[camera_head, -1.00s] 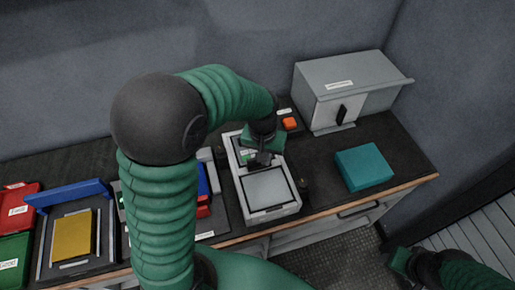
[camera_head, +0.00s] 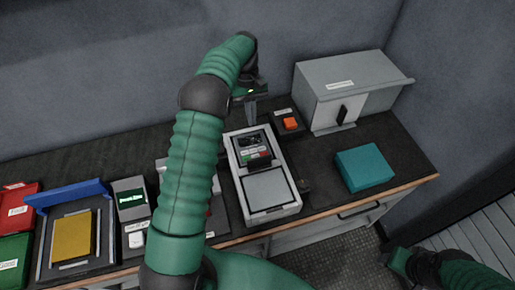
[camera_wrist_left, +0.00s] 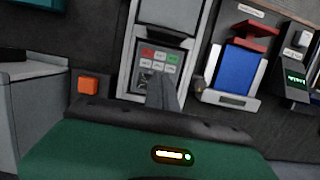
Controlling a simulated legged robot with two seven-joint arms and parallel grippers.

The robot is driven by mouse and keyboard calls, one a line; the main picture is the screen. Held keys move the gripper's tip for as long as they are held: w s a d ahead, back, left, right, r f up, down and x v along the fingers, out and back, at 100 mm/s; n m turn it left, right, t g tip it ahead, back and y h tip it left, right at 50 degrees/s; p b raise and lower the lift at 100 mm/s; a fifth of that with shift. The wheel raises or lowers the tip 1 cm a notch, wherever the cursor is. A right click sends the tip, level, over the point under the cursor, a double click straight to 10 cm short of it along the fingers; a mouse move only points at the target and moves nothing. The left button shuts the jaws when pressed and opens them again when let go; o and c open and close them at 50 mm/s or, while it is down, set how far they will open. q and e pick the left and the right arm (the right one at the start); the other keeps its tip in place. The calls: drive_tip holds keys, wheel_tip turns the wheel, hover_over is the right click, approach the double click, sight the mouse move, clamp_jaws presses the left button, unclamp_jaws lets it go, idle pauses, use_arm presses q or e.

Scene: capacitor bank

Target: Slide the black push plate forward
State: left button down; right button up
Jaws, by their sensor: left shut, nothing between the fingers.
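A white-framed device (camera_head: 293,208) lies on the dark bench, with a pale flat panel (camera_head: 268,188) at its near end. A small black piece (camera_head: 260,165) sits between that panel and the red and green keys; I cannot tell surely whether it is the black push plate. The keys (camera_wrist_left: 160,58) also show in the left wrist view. My left gripper (camera_head: 251,116) is shut and empty, pointing down above the device's far end, apart from the black piece. Its fingers (camera_wrist_left: 163,92) hide part of the key area. My right gripper (camera_head: 397,264) is low at the right, its fingers unclear.
An orange button (camera_head: 290,123) is right of the device's far end. A grey cabinet (camera_head: 340,85) and a teal block (camera_head: 364,168) stand further right. A yellow block (camera_head: 72,236) in a tray and red and green bins are at the left. Bench around the teal block is clear.

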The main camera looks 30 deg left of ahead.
sight(259, 162)
use_arm(q)
drive_tip(key=shift+d, duration=0.1)
drive_tip(key=p+x, duration=0.2)
drive_tip(key=x, duration=0.7)
drive_tip(key=shift+s, duration=0.1)
drive_tip(key=shift+s+d+f+p, duration=0.15)
drive_tip(key=shift+s+d+p, duration=0.25)
drive_tip(key=shift+s+d, duration=0.2)
drive_tip(key=shift+s+d+f+p, duration=0.2)
drive_tip(key=shift+s+d+p, duration=0.2)
drive_tip(key=shift+d, duration=0.25)
drive_tip(key=shift+s+d, duration=0.4)
drive_tip(key=shift+f, duration=0.1)
drive_tip(key=shift+w+f, duration=0.1)
